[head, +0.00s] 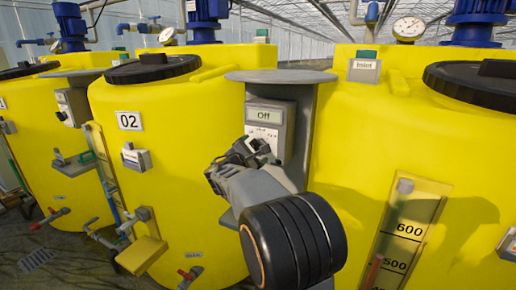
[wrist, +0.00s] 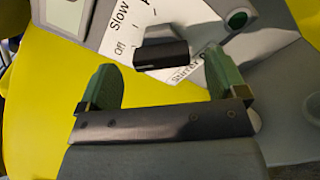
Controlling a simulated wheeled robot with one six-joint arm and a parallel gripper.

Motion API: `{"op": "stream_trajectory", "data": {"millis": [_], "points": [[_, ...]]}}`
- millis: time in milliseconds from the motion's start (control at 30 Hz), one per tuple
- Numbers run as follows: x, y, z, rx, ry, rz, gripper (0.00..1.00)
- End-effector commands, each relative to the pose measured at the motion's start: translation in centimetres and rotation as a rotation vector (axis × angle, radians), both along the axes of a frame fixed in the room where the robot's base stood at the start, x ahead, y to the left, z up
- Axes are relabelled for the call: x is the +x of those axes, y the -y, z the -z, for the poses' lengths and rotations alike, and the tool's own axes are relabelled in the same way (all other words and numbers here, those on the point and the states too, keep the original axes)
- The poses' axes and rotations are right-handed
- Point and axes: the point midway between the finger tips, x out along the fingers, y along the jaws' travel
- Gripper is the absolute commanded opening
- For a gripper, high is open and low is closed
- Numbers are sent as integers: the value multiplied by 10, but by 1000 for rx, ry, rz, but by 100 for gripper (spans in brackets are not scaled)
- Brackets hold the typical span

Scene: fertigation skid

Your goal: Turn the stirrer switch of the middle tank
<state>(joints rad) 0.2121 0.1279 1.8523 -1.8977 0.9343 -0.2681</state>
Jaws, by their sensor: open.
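The middle tank (head: 180,160) is yellow and carries a 02 plate. Its grey control box (head: 285,120) stands on a grey bracket, and the display (head: 264,115) reads "Off". The stirrer switch (wrist: 160,55) is a black bar knob in the wrist view, on a white dial marked "Off" and "Slow". Its left end lies by "Off". My gripper (wrist: 161,66) is open, with its green fingers apart on either side of the knob. I see gaps on both sides; depth is unclear. In the head view my gripper (head: 245,153) is at the box's lower left and hides the switch.
A green button (wrist: 237,19) sits right of the dial. A grey ledge (head: 281,77) juts out above the box. Similar yellow tanks stand left (head: 38,135) and right (head: 400,150). A level gauge (head: 408,225) is on the right tank.

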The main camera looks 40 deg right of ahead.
Motion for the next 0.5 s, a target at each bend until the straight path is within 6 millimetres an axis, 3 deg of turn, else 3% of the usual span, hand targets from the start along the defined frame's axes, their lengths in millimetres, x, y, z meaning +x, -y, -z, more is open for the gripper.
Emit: {"op": "stream_trajectory", "data": {"millis": [200, 500], "points": [[13, 26, 0, 0, 0, 3, 90], [20, 38, 0, 0, 0, 1, 90]]}}
